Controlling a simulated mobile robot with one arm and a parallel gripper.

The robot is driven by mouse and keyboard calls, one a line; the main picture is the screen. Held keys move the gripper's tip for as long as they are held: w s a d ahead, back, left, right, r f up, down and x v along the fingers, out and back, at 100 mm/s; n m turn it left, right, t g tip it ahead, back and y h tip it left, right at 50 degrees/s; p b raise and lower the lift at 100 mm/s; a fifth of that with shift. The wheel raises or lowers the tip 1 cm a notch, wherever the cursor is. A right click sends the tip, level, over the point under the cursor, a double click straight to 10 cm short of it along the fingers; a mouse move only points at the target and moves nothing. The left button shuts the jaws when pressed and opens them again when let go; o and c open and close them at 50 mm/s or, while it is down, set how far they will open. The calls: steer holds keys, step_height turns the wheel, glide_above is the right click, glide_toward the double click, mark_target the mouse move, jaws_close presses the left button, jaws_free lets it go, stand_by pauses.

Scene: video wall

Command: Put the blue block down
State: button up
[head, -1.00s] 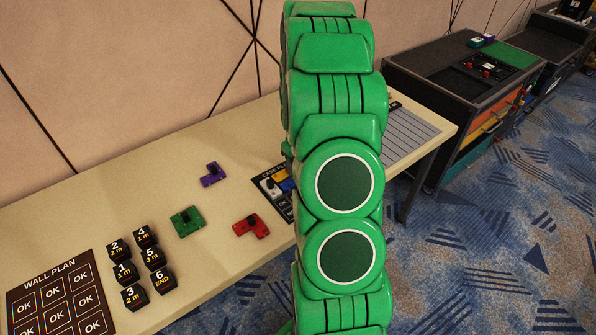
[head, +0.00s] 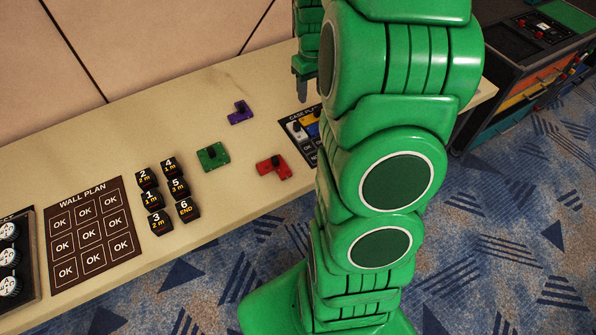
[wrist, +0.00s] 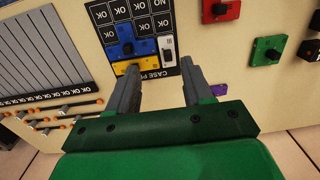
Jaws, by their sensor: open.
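The blue block (wrist: 112,50) with a dark knob lies on the dark case plan board (wrist: 188,20), against the yellow block (wrist: 149,66) and near the white block (wrist: 168,56). My gripper (wrist: 158,75) is open, its two fingers apart with nothing held between them. In the wrist view the blue block lies beyond the left fingertip. In the head view my gripper (head: 302,88) is partly visible behind my arm, above the board's (head: 308,158) far side. My arm hides much of the board there.
The purple block (head: 240,113), green block (head: 212,156) and red block (head: 273,167) lie left of the board. Several black numbered tiles (head: 150,199) and the wall plan (head: 88,232) lie farther left. The wall stands behind the table; bare tabletop lies between.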

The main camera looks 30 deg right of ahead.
steer(key=s+a+r, duration=0.4)
steer(key=s+a, duration=0.3)
steer(key=s, duration=0.2)
steer(key=s+a+r+g, duration=0.1)
steer(key=s+a+r, duration=0.3)
steer(key=s+a, duration=0.3)
steer(key=s+a+r, duration=0.4)
steer(key=s+a, duration=0.3)
steer(key=s, duration=0.6)
